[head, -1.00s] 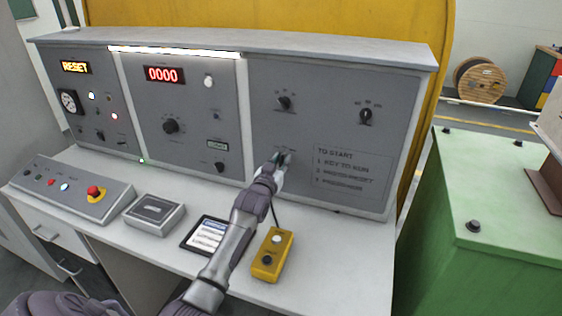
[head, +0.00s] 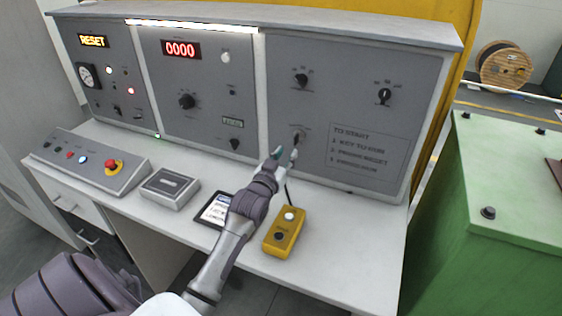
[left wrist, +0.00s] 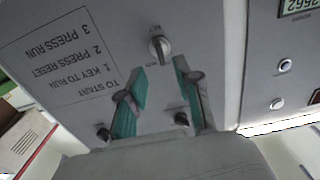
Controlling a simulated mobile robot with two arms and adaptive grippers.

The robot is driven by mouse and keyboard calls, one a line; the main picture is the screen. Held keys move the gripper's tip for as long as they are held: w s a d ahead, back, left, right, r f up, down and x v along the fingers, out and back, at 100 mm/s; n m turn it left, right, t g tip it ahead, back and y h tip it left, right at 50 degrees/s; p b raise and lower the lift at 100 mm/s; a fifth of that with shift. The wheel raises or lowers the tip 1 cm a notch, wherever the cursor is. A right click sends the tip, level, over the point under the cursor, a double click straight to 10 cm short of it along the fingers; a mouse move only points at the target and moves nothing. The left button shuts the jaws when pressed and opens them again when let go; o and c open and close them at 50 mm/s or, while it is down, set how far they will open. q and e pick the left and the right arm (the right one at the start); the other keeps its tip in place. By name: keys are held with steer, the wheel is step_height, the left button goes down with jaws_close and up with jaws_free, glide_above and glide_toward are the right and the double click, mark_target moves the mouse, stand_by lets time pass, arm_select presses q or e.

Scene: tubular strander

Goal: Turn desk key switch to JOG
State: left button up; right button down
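The key switch (head: 297,137) sits low on the desk's right-hand grey panel (head: 350,110), left of the "TO START" label (head: 369,150). In the left wrist view, which is upside down, the key switch (left wrist: 160,46) has a silver body and stands nearly upright; its position marks are too small to read. My left gripper (head: 286,154) is just in front of and below the switch, apart from it. In the left wrist view its two teal-padded fingers (left wrist: 159,75) are spread and empty, with the switch beyond the gap between the tips. My right gripper is not in view.
Two selector knobs (head: 301,80) (head: 384,95) are above on the same panel. A yellow pendant box (head: 284,232), a tablet (head: 215,210), a grey box (head: 170,188) and a button console (head: 90,162) with a red emergency stop rest on the desktop. A green cabinet (head: 490,190) stands at right.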

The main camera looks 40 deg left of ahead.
arm_select(q)
steer(key=shift+v, duration=1.7)
